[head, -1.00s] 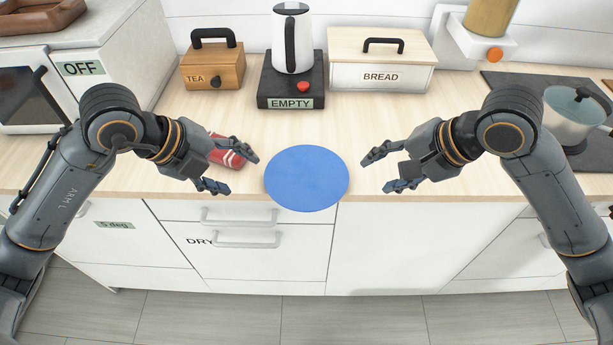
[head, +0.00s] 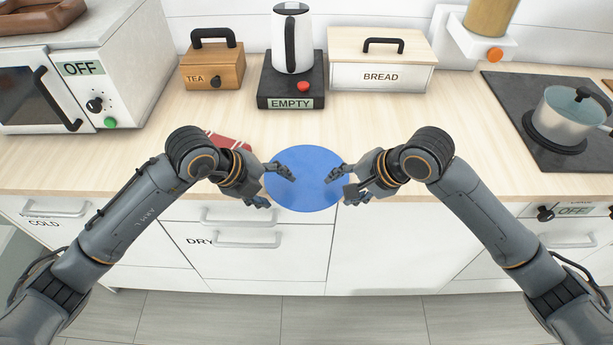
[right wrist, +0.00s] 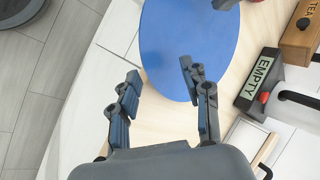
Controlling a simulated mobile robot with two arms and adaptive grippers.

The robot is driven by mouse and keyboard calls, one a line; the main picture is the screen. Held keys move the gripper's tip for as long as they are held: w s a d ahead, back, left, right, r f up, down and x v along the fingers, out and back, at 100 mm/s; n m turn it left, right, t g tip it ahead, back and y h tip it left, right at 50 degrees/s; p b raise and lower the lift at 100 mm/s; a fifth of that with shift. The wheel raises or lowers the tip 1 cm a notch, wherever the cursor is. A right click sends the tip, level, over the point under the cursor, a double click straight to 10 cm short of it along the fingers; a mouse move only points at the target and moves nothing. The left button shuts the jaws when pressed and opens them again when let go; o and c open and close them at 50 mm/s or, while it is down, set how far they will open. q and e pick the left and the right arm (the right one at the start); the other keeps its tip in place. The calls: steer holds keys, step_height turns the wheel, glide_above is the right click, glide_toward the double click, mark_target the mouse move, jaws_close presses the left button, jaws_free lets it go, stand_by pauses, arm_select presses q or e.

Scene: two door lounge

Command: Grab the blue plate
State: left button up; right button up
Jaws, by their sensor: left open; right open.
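The round blue plate (head: 306,180) lies on the wooden counter at its front edge, in the middle of the head view. It also shows in the right wrist view (right wrist: 185,40), beyond the fingertips. My left gripper (head: 280,187) is open at the plate's left side, its upper finger overlapping the plate in the picture. I cannot tell whether either gripper touches the plate.
A red striped item (head: 230,142) lies just behind my left gripper, partly hidden. The kettle base (head: 291,90), tea box (head: 212,70) and bread box (head: 381,72) stand behind the plate. A pot (head: 572,118) sits on the stove at right.

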arm_select(q)
steer(key=shift+w+d+f, duration=0.2)
steer(key=shift+d+f, duration=0.1)
steer(key=shift+f, duration=0.25)
arm_select(e)
steer(key=shift+w+a+f, duration=0.2)
steer(key=shift+a+f, duration=0.1)
steer(key=shift+f, duration=0.2)
arm_select(q)
steer(key=c, duration=0.9)
arm_select(e)
steer(key=c, duration=0.9)
arm_select(q)
steer(key=c, duration=0.4)
arm_select(e)
jaws_close()
arm_select(q)
steer(key=shift+s, duration=0.1)
jaws_close()
arm_select(e)
steer(key=shift+s, duration=0.1)
